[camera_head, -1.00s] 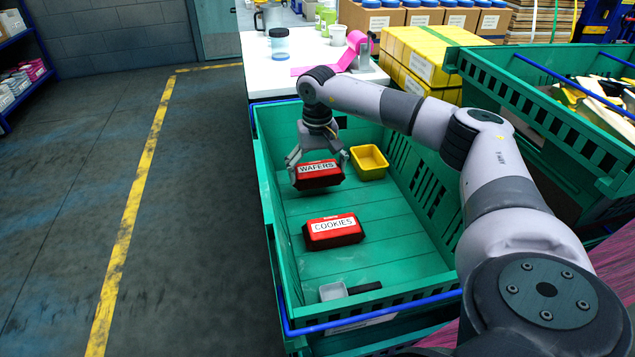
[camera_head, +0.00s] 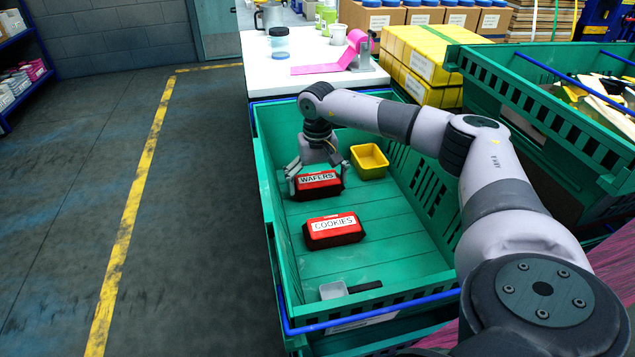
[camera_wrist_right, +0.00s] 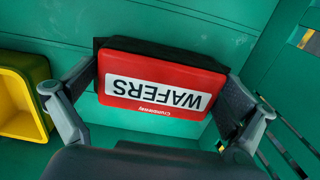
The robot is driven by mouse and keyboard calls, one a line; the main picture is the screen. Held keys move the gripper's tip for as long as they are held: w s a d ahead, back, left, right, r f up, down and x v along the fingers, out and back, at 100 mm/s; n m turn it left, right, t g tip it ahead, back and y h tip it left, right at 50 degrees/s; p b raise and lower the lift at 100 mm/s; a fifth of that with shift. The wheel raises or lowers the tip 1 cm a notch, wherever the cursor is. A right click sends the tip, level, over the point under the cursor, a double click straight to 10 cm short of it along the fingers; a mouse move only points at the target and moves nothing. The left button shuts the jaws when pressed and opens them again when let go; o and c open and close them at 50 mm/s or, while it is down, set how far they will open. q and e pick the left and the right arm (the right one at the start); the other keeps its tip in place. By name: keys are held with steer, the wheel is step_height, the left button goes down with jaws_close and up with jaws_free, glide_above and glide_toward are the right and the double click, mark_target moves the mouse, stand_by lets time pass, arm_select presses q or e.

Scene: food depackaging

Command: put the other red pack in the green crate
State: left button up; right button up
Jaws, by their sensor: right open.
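The red WAFERS pack (camera_head: 319,187) lies in the green crate (camera_head: 285,250), toward its far end. My right gripper (camera_head: 317,176) is over it, open, with one finger on each side of the pack. In the right wrist view the WAFERS pack (camera_wrist_right: 160,85) sits between the finger pads of the gripper (camera_wrist_right: 158,92). I cannot tell whether the pads touch its ends. The red COOKIES pack (camera_head: 334,229) lies nearer in the same crate, apart from the WAFERS pack. My left gripper is not in view.
A yellow tub (camera_head: 370,161) stands in the crate right of the WAFERS pack; it also shows in the wrist view (camera_wrist_right: 22,95). A grey scoop (camera_head: 334,290) with a dark handle lies at the near end. A fuller green crate (camera_head: 540,110) stands at right.

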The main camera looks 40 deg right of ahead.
mark_target(317, 179)
steer(key=shift+r, duration=0.1)
steer(key=shift+r, duration=0.25)
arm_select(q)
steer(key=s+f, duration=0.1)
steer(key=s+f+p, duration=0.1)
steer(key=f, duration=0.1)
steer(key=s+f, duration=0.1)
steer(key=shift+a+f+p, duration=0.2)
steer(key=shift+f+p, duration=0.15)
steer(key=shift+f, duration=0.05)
arm_select(e)
step_height(317, 179, up, 12)
steer(key=shift+f, duration=0.2)
